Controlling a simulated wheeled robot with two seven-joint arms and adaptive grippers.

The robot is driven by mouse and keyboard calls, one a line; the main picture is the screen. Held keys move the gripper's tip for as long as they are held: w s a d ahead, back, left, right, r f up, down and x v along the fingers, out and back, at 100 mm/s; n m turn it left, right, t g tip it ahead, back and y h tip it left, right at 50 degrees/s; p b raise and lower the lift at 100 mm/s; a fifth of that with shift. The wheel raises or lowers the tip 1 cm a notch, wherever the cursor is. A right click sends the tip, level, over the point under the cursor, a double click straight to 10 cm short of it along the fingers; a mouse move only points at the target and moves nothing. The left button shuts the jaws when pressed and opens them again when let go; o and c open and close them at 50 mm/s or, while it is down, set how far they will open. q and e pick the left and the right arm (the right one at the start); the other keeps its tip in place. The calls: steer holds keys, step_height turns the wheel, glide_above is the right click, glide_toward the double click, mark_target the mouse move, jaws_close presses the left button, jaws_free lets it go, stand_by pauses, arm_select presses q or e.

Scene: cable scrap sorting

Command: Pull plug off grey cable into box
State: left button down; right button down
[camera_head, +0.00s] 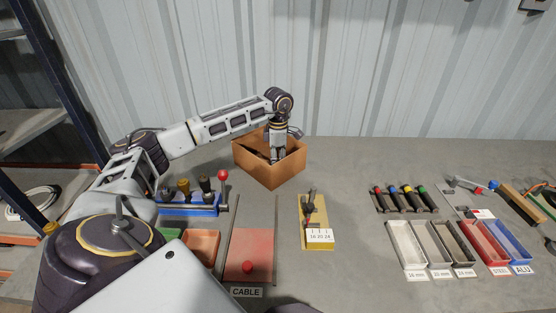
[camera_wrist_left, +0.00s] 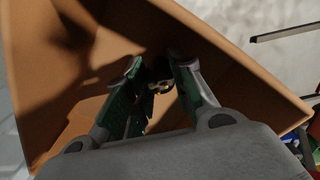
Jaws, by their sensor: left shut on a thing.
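The cardboard box (camera_head: 282,176) stands at the back of the bench, left of centre; its inner wall (camera_wrist_left: 245,62) fills much of the left wrist view. My left gripper (camera_wrist_left: 157,72) points down into the box, and its fingertips are hidden behind the box wall in the head view. The green-padded fingers are shut on a small dark plug (camera_wrist_left: 157,86) with brass-coloured parts, held inside the box. Shadow hides most of the plug. I cannot make out a grey cable. My right gripper is in neither view.
A red pad (camera_head: 250,258) labelled CABLE lies in front, beside a blue tool rack (camera_head: 190,208). A yellow block (camera_head: 314,216) stands mid-bench. Sorting trays (camera_head: 405,248) and coloured-handled tools (camera_head: 405,197) are at the right. The bench right of the box is clear.

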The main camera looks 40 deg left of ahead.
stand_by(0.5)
arm_select(q)
steer(key=shift+f, duration=0.6)
stand_by(0.6)
steer(key=c, duration=1.1)
jaws_free()
steer(key=shift+c, duration=0.2)
steer(key=shift+r+p, duration=2.45)
steer(key=shift+r, duration=1.1)
steer(key=shift+r, duration=0.1)
